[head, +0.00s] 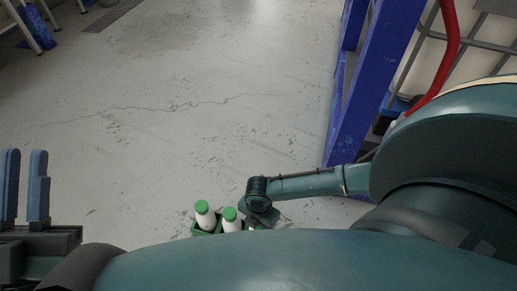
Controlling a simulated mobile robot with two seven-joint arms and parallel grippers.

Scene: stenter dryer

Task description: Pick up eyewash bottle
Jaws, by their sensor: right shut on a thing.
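Two white eyewash bottles with green caps stand side by side in a green holder (196,229) at the bottom centre of the head view. One is the left bottle (205,217), the other the right bottle (232,223). My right gripper (264,220) is at the right end of the holder, close beside the right bottle. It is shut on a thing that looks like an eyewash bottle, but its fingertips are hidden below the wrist. My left gripper (25,158) is at the far left, fingers up, open and empty. My body hides the lower part of the holder.
A blue metal frame (350,110) stands at the right, with a red pipe (445,55) behind it. A floor grate (108,16) and blue-footed legs (40,32) are at the upper left. The scuffed grey floor (200,80) is clear in the middle.

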